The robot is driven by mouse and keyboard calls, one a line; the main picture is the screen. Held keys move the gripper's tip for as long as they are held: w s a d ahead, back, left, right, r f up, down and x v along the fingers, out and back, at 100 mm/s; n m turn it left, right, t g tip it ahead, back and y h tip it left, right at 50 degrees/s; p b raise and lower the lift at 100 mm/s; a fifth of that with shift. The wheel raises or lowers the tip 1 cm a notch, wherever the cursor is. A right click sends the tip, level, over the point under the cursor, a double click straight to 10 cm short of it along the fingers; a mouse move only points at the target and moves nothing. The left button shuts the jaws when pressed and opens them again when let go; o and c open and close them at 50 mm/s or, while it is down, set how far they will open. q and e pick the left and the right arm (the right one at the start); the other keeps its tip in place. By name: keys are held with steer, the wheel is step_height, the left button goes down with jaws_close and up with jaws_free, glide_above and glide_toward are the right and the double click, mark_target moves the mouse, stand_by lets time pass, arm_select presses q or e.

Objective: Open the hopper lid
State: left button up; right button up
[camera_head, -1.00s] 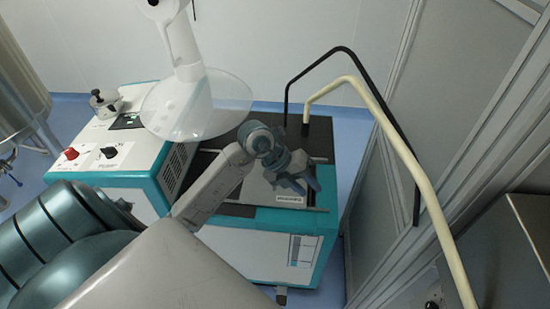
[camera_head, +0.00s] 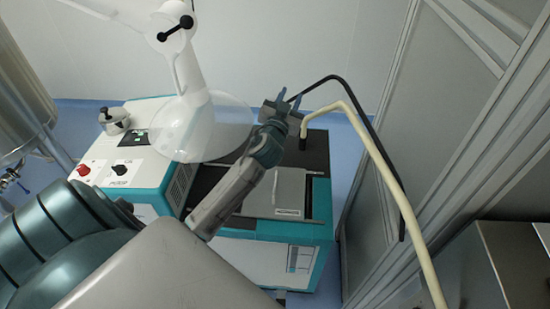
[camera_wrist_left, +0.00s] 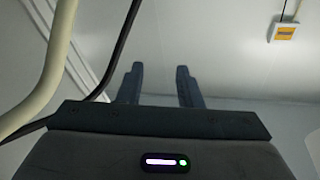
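The hopper lid appears to be the flat grey panel (camera_head: 285,196) with a small white label, on top of the white-and-teal machine (camera_head: 300,229). It lies flat, and my left forearm covers part of its left side. My left gripper (camera_head: 289,95) is beyond and above the lid, clear of it, with its fingers pointing up. In the left wrist view the two fingers (camera_wrist_left: 159,78) stand apart with nothing between them, so it is open and empty. My right gripper is not in view.
A black bent tube (camera_head: 372,130) and a cream bent tube (camera_head: 398,195) rise just right of my left gripper. A clear dome (camera_head: 200,130) on a white arm hangs to the left. A control box with a red knob (camera_head: 83,170) stands at left.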

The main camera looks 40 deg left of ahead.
arm_select(q)
step_height(320, 180, down, 7)
steer(key=s+a+n+g+p, duration=0.1)
steer(key=a+n+g, duration=0.2)
steer(key=n+g, duration=0.15)
steer(key=n+g+h+p, duration=0.1)
steer(key=g+h+p, duration=0.1)
steer(key=g, duration=0.5)
glide_above(275, 183)
step_height(275, 183, down, 9)
steer(key=s+d+f+g+h, duration=0.2)
steer(key=s+d+f+g, duration=0.1)
steer(key=s+f, duration=0.1)
steer(key=p+x, duration=0.1)
steer(key=x, duration=0.1)
steer(key=p+x, duration=0.1)
steer(key=x, duration=0.2)
steer(key=p+x, duration=0.1)
steer(key=x, duration=0.2)
steer(key=shift+a+f, duration=0.15)
steer(key=shift+a, duration=0.2)
steer(key=shift+x, duration=0.9)
jaws_close()
